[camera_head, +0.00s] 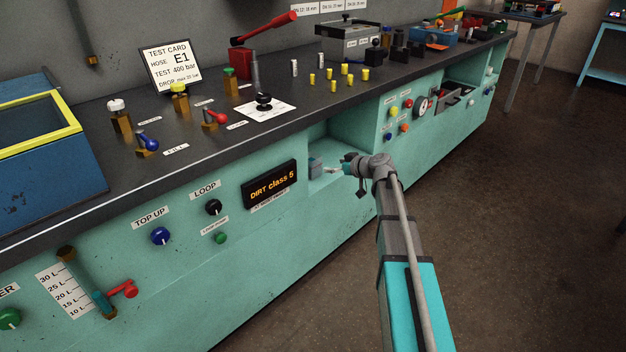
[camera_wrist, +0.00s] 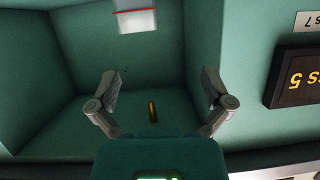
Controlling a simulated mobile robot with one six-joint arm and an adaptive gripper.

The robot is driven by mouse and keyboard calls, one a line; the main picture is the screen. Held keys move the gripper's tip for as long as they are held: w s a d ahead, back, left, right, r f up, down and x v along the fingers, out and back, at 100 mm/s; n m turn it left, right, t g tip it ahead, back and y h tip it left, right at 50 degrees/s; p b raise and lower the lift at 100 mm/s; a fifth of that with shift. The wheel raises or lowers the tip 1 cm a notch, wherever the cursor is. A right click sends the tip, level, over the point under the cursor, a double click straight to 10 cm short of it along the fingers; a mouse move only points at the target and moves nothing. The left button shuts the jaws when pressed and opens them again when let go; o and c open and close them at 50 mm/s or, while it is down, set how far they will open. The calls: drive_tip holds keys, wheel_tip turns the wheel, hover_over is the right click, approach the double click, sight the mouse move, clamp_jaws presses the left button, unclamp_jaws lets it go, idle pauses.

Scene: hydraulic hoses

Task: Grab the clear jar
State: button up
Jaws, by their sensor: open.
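In the head view, a small grey-blue shape (camera_head: 315,166) in the alcove seems to be the jar. My gripper (camera_wrist: 160,92) is open, with its two fingers spread wide and nothing between them. The jar lies beyond the fingertips in the picture, apart from them. In the head view my gripper (camera_head: 336,169) reaches into the alcove's mouth.
The green alcove (camera_wrist: 80,40) has walls close around my gripper. A small brass-coloured piece (camera_wrist: 153,112) is at its back. A display reading "DIRT class 5" (camera_head: 270,185) is beside the opening. The dark bench top (camera_head: 200,150) overhangs it, and open floor (camera_head: 500,230) lies right.

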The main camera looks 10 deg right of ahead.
sight(318, 162)
drive_tip(key=shift+w+d+f+t+b, duration=0.6)
drive_tip(key=shift+w+d+f+b, duration=0.2)
drive_tip(key=shift+w+d+b, duration=0.25)
drive_tip(key=shift+w, duration=0.1)
drive_tip(key=shift+b+x, duration=1.15)
drive_tip(key=shift+x, duration=3.15)
drive_tip(key=shift+b+x, duration=0.85)
drive_tip(key=shift+x, duration=1.75)
drive_tip(key=shift+f, duration=0.1)
drive_tip(key=c, duration=0.9)
